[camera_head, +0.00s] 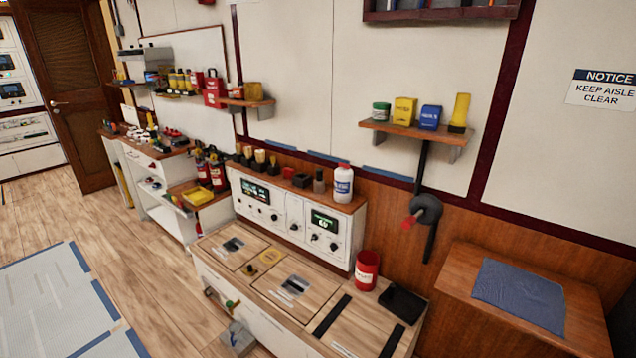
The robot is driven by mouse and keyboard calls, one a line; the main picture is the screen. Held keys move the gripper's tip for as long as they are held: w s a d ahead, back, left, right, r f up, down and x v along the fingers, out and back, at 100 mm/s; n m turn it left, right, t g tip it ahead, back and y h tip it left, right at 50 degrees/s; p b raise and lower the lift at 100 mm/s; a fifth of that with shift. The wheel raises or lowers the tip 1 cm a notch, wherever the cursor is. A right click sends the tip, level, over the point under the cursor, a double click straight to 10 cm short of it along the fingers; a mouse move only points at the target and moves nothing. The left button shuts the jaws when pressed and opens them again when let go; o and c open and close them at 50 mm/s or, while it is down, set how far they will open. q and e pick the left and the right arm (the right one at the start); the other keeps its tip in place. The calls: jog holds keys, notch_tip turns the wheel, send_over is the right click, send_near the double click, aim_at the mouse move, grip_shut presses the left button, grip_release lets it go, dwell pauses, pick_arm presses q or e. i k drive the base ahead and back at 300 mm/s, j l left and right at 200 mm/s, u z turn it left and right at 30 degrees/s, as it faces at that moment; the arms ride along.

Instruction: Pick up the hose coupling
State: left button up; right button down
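I cannot pick out the hose coupling with certainty. A dark grey round fitting with a red end (426,209) is on the wall below the right shelf, with a dark strap or hose running above and below it. I cannot tell whether it is the coupling. Small mixed items lie on the far workbench (150,150), too small to identify. Neither of my grippers can be made out in the head view.
A low bench (240,288) carries a white control panel (290,222), a red cup (366,270) and a black tray (402,303). A grey block (238,338) is at its front. A wooden cabinet (460,283) bears a blue cloth (518,294).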

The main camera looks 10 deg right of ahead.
aim_at(319, 179)
jog(key=i+j+u, duration=0.3)
jog(key=i, duration=0.25)
jog(key=i+j+u, duration=0.15)
jog(key=i+u, duration=0.15)
jog(key=i, duration=0.3)
